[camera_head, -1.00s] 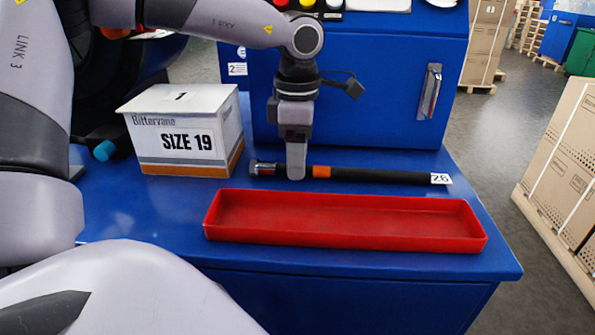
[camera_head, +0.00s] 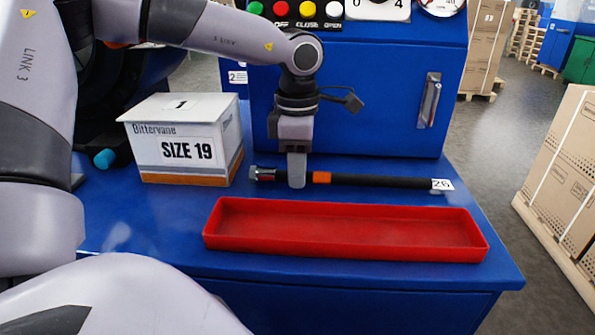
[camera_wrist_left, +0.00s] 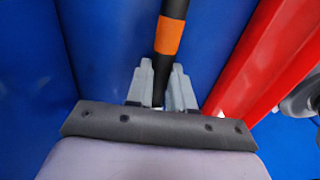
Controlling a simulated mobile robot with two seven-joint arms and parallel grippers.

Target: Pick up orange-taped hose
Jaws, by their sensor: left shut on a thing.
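The hose (camera_head: 385,181) is black with an orange tape band (camera_head: 321,178), a metal fitting at its left end and a white "26" tag at its right end. It lies lengthwise behind the red tray. My left gripper (camera_head: 297,183) points down and is shut on the hose, between the fitting and the orange band. In the left wrist view the hose (camera_wrist_left: 174,10) runs between the two fingers (camera_wrist_left: 160,88), with the orange band just beyond them. Whether the hose touches the table is hard to tell. My right gripper is not in view.
A long, empty red tray (camera_head: 345,254) stands in front of the hose. A white "SIZE 19" box (camera_head: 187,145) stands to the left. The blue machine (camera_head: 380,100) rises behind, with buttons and gauges on top. Bare blue tabletop (camera_head: 150,215) shows at left.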

